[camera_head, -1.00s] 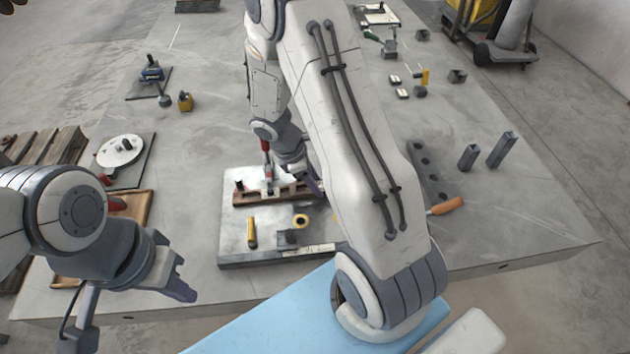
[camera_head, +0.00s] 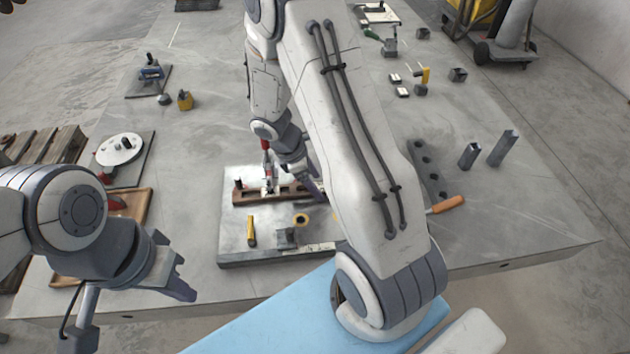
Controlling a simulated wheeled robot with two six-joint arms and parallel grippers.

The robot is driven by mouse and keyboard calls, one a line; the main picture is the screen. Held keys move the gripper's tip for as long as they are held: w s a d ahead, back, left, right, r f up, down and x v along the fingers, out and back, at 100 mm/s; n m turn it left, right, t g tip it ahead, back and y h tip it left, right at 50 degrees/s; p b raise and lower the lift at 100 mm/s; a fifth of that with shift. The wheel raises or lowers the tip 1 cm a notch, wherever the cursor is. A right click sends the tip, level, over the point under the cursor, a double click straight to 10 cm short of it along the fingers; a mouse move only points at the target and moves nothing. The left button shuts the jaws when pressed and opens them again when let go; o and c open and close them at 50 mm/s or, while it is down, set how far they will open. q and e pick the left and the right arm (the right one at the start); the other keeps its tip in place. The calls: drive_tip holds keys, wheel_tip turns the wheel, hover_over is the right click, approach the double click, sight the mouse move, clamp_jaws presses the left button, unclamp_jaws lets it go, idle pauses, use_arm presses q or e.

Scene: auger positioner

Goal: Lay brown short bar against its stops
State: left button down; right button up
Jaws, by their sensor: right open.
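A brown bar (camera_head: 246,196) lies across the upper part of a grey fixture plate (camera_head: 236,228). A red-handled clamp (camera_head: 268,172) stands at the bar's middle. My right gripper (camera_head: 312,187) is open, pointing down at the bar's right end. My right arm hides part of that area, so I cannot tell whether the fingers touch the bar. The stops cannot be made out clearly. My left gripper (camera_head: 180,277) is open and empty over the table's front left, apart from the plate.
A brown tray (camera_head: 143,205) and a white disc (camera_head: 120,149) are at left. An orange-handled tool (camera_head: 447,204) and grey posts (camera_head: 502,148) are at right.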

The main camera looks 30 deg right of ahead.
drive_tip(key=v, duration=1.3)
drive_tip(key=s+a+r+m+t+y, duration=0.1)
drive_tip(key=s+a+r+m+y, duration=0.1)
drive_tip(key=s+a, duration=0.7)
drive_tip(key=s+a+r+m+t+y, duration=0.1)
drive_tip(key=s+a+r+m+y, duration=0.2)
drive_tip(key=s+a, duration=0.7)
drive_tip(key=shift+s+a+r+m+p, duration=0.3)
drive_tip(key=shift+s+r, duration=0.05)
drive_tip(key=shift+r, duration=0.65)
